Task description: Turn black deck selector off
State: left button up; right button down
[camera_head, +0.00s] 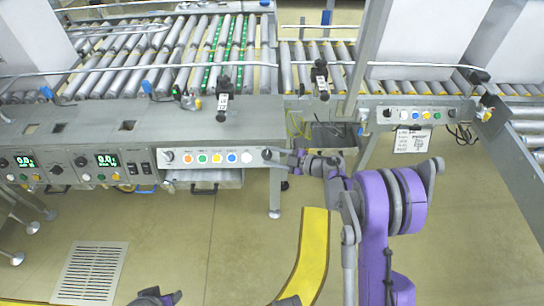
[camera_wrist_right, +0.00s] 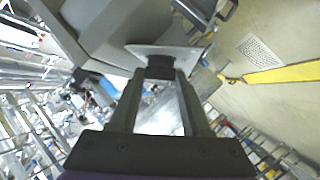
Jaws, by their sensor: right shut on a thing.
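The black deck selector (camera_wrist_right: 160,60) is a small dark knob on a light panel plate, seen at the fingertips in the right wrist view. In the head view it sits at the right end of the light button panel and is mostly hidden by my gripper. My right gripper (camera_head: 272,154) reaches it from the right and is shut on it. The two fingers also show in the right wrist view (camera_wrist_right: 160,74), closed in on the knob. The knob's pointer direction cannot be seen. Only a piece of my left arm shows at the bottom edge of the head view.
The panel (camera_head: 210,157) carries several coloured buttons and another dark knob (camera_head: 168,156) at its left end. Two green displays (camera_head: 107,160) are further left. Roller conveyors (camera_head: 190,55) run behind. A yellow floor strip (camera_head: 312,250) lies in front on open floor.

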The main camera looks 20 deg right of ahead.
jog(key=shift+w+d+r+n+g, duration=0.1)
jog(key=shift+w+n+g, duration=0.05)
jog(key=shift+n+g, duration=0.9)
jog(key=shift+c, duration=1.8)
grip_release()
